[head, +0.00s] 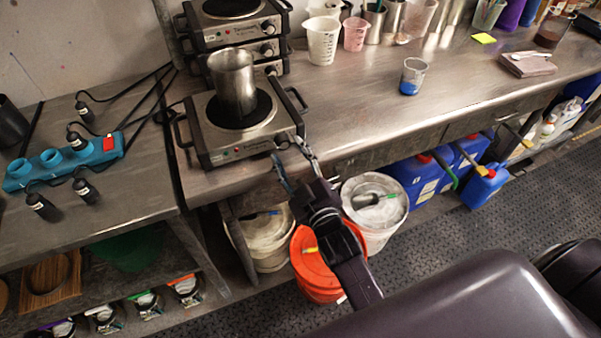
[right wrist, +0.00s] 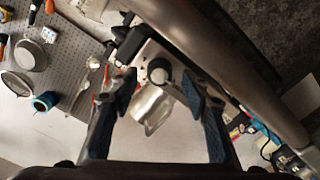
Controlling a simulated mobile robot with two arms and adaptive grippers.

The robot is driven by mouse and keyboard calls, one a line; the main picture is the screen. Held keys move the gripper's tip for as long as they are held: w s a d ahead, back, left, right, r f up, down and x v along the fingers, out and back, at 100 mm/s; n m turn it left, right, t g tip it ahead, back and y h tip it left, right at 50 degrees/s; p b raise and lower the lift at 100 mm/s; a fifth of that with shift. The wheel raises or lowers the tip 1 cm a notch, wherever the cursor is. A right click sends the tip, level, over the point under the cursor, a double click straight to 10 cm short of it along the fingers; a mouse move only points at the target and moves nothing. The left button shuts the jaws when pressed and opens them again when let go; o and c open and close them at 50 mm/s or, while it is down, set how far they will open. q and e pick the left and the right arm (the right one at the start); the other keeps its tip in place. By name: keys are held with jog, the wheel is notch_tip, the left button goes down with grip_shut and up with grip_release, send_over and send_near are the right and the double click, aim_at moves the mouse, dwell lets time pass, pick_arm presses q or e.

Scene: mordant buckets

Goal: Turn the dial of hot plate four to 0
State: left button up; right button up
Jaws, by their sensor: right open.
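A steel hot plate (head: 205,145) with a steel pot (head: 232,85) on its black burner stands at the counter's front edge. Its dial (head: 281,140) is at the right end of its front face; I cannot read its setting or the plate's number. My right gripper (head: 288,151) is open, with its fingertips just in front of the dial. I cannot tell whether a finger touches the dial. My left gripper is not in view.
More hot plates (head: 225,35) are stacked behind. A blue power strip (head: 65,163) with plugs lies on the left table. A beaker (head: 413,76) stands on the clear counter to the right. An orange bucket (head: 315,262) and a white bucket (head: 385,215) are below the edge.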

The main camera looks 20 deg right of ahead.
jog(key=s, duration=0.9)
jog(key=shift+s+d, duration=0.15)
jog(key=shift+s, duration=0.1)
jog(key=s+a+f+m+g, duration=0.1)
jog(key=s+f+g, duration=0.25)
jog(key=f, duration=0.85)
jog(key=s+a+f+g, duration=0.1)
jog(key=s+f+g, duration=0.25)
jog(key=f, duration=0.95)
jog(key=s+a+f+m+g, duration=0.15)
jog(key=s+f, duration=0.25)
jog(key=f, duration=0.8)
jog(key=s+d+f+g, duration=0.2)
jog(key=s+f, duration=0.4)
jog(key=s, duration=0.3)
jog(key=s+d+f+m+g, duration=0.1)
jog(key=s+d+f+g, duration=0.2)
jog(key=s+f, duration=0.3)
jog(key=s+d+f+m+g, duration=0.1)
jog(key=s+d+f+g, duration=0.2)
jog(key=s, duration=0.9)
notch_tip(320, 180, down, 3)
jog(key=shift+s+d+f+h, duration=0.1)
jog(key=shift+s+d+h, duration=0.2)
jog(key=shift+d, duration=0.4)
jog(key=shift+w+m+g, duration=0.1)
jog(key=shift+m+g, duration=0.15)
